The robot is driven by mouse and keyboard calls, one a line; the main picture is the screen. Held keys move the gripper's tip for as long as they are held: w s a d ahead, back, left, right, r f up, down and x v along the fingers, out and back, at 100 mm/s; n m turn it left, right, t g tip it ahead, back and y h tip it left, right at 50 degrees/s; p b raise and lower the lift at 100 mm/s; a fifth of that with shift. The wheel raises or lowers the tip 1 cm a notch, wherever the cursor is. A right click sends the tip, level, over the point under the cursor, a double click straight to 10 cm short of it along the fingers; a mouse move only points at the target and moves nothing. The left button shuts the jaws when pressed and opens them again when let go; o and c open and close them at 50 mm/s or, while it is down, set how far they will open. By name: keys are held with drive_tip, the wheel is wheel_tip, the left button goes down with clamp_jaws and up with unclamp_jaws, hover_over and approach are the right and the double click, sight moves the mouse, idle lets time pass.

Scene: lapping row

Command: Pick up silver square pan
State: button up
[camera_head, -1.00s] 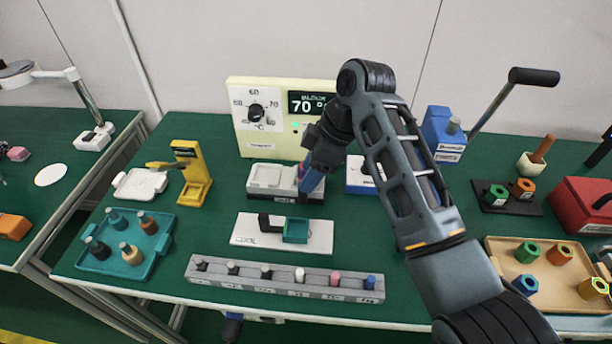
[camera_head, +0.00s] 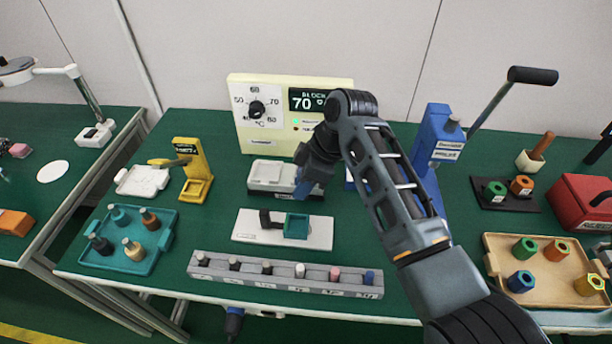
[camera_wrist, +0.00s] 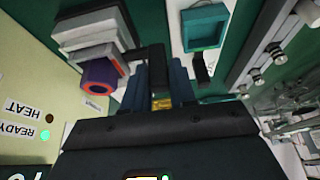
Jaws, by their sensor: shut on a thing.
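In the wrist view a small silver square pan (camera_wrist: 115,58) shows beside the light grey block. A purple hexagonal piece with an orange-red centre (camera_wrist: 99,73) sits at the pan. The pan's dark handle (camera_wrist: 150,54) runs to between my blue fingers. My gripper (camera_wrist: 163,88) is shut on this handle. In the head view my gripper (camera_head: 303,187) is at the right end of the grey block, and the pan is hidden by my wrist. I cannot tell whether the pan touches the block.
The grey block (camera_head: 268,176) stands before the cream heater panel (camera_head: 275,88) reading 70. In front lie a white COOL plate (camera_head: 247,232) with a teal pan (camera_head: 296,227) and a grey rack (camera_head: 230,272). A blue press (camera_head: 437,145) stands to the right, a yellow stand (camera_head: 194,165) to the left.

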clamp_jaws()
drive_tip(key=shift+r, duration=0.2)
